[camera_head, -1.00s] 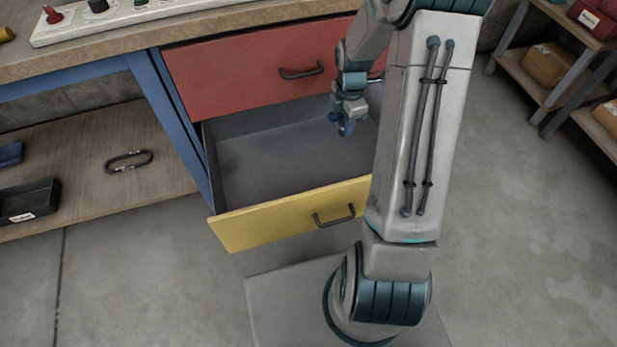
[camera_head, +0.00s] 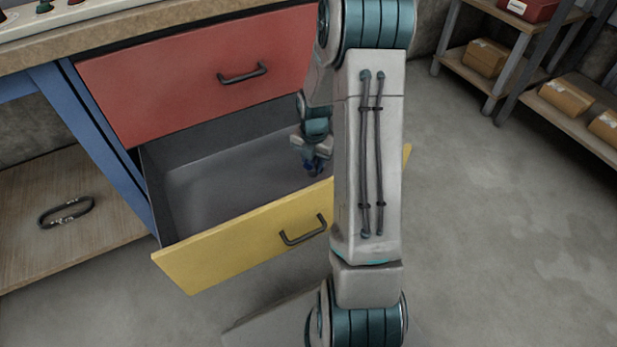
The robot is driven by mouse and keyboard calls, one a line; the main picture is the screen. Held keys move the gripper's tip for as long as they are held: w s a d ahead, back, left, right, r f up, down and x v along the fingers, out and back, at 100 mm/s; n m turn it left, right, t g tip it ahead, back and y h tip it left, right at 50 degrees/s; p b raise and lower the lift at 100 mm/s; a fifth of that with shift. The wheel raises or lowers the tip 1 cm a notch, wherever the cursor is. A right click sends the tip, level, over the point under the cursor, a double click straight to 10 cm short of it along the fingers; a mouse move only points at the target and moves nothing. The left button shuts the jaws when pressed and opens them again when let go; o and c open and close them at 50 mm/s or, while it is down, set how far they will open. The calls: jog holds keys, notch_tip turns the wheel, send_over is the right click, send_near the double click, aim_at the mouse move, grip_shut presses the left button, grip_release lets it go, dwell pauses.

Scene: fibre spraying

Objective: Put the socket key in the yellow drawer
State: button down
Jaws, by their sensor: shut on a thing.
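The yellow drawer (camera_head: 235,249) is pulled open below the red drawer, and its grey inside shows bare at the left. My gripper (camera_head: 314,168) is over the right part of the drawer's opening, just behind the yellow front. It is pointing down and shut on a small dark blue thing, which I take to be the socket key (camera_head: 315,171). Its shape is too small and dark to make out, and I cannot tell whether it touches the drawer floor. My arm hides the right end of the drawer.
The closed red drawer (camera_head: 200,75) is directly above the open one. A dark carabiner-like ring (camera_head: 66,212) lies on the low wooden shelf (camera_head: 95,245) at left. Shelves with cardboard boxes (camera_head: 487,57) stand at upper right. The floor on the right is clear.

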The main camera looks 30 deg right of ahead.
aim_at(313, 174)
jog(key=shift+f+b, duration=0.9)
jog(key=shift+f, duration=1.3)
jog(key=shift+f, duration=0.2)
jog(key=c, duration=1.1)
grip_release()
